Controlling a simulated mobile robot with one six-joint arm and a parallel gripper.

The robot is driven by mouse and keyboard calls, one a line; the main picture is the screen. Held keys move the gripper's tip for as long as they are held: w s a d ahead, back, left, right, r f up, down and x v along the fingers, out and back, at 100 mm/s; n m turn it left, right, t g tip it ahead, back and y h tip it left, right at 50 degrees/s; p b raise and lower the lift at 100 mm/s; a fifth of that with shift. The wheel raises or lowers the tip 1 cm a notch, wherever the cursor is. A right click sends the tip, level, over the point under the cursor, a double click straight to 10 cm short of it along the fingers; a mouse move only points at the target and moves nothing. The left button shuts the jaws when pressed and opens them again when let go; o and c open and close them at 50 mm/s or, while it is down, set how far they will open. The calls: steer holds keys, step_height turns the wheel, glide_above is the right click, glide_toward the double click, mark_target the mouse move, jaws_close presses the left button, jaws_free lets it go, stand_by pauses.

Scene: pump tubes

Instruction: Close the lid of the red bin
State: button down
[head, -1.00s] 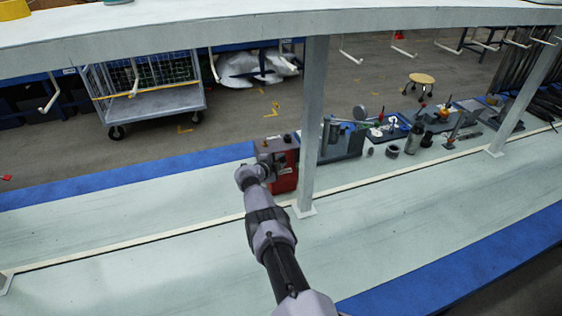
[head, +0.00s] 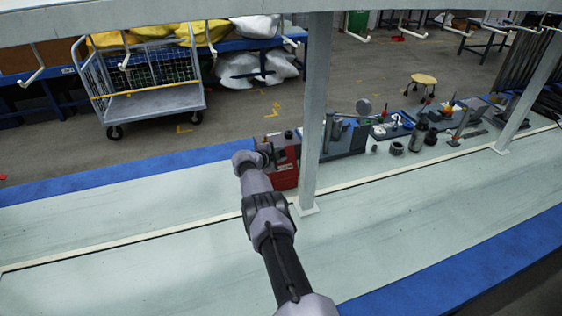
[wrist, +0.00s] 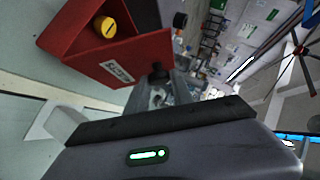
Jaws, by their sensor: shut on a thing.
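The red bin (head: 285,177) stands on the pale bench just left of the grey post. In the wrist view its red body (wrist: 80,45) fills the upper left, with a white label and a yellow round cap (wrist: 105,27) on or in it. My gripper (wrist: 160,88) is at the bin's side, its fingers closed around a small black knob (wrist: 158,71) close to the labelled face. In the head view my gripper (head: 275,153) is at the bin's upper left, partly covering it. I cannot clearly make out the lid or its angle.
The grey post (head: 313,110) rises close to the bin's right side. Tools and dark parts (head: 410,140) stand further right on the bench. The bench (head: 110,215) left of the bin is clear. A wheeled cart (head: 150,85) stands on the floor behind.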

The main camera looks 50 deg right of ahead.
steer(key=c, duration=1.1)
jaws_free()
steer(key=shift+c, duration=0.2)
steer(key=shift+a+r+p, duration=0.2)
steer(key=shift+r+p, duration=0.05)
steer(key=shift+p, duration=0.5)
steer(key=p+v, duration=1.6)
steer(key=p, duration=1.1)
steer(key=shift+s+a, duration=0.15)
steer(key=shift+a, duration=0.25)
